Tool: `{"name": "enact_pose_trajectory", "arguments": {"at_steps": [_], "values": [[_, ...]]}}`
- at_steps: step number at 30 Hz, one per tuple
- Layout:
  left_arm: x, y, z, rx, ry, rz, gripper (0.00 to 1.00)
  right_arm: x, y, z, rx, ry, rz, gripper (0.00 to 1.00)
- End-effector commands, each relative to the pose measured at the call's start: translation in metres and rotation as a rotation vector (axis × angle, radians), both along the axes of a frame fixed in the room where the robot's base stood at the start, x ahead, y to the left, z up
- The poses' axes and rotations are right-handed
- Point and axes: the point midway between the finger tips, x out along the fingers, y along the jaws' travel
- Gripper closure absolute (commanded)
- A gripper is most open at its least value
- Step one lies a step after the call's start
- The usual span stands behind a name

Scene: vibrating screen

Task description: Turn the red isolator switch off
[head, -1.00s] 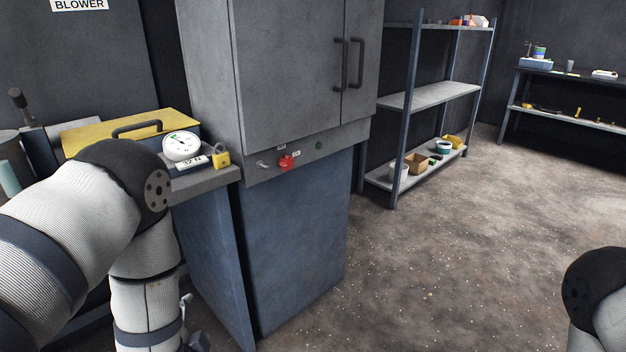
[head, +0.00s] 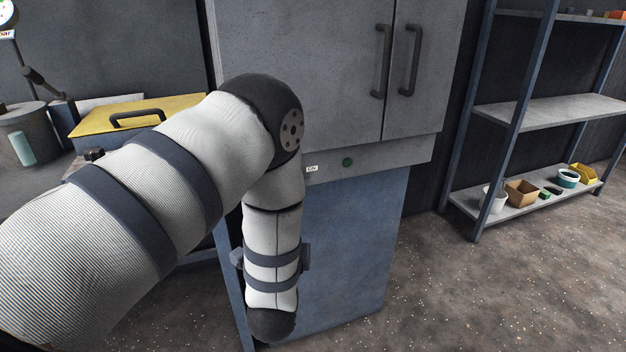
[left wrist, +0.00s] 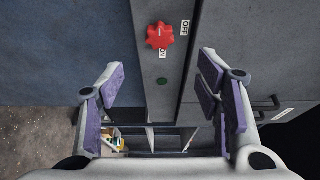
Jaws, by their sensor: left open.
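The red isolator switch (left wrist: 160,36) is a lobed knob on the grey panel strip in the left wrist view. An OFF label (left wrist: 185,27) lies to its right and an ON label (left wrist: 162,53) just below it. I cannot tell which label the knob points to. My left gripper (left wrist: 160,68) is open, its purple-padded fingers spread wide on either side of the strip. The knob lies ahead, between the finger lines and apart from them. In the head view my left arm hides the knob, and the gripper does not show. My right gripper is in neither view.
A green button (head: 347,162) sits on the grey cabinet's (head: 300,40) lower strip, with a blue panel (head: 365,240) below. A yellow-lidded box (head: 135,115) stands left. Shelving (head: 550,110) with small containers stands right. The floor between is clear.

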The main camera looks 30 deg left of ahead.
Motion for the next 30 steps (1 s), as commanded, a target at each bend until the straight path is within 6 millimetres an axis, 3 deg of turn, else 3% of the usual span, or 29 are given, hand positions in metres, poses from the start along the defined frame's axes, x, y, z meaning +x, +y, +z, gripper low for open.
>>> {"name": "enact_pose_trajectory", "arguments": {"at_steps": [13,18,25,26,30], "values": [[0.088,0.046,-0.003,-0.002,0.001,0.002,0.41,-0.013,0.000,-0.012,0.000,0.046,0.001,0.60],[0.102,0.053,-0.002,-0.002,0.002,0.000,0.41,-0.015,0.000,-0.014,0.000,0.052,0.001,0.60],[0.104,0.053,0.000,-0.001,0.000,-0.001,0.41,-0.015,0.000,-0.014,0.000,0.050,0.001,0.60],[0.104,0.053,0.000,-0.001,0.000,-0.001,0.43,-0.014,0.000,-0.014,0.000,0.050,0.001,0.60],[0.104,0.053,0.000,-0.001,0.000,-0.001,0.75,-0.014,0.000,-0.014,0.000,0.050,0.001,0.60]]}}
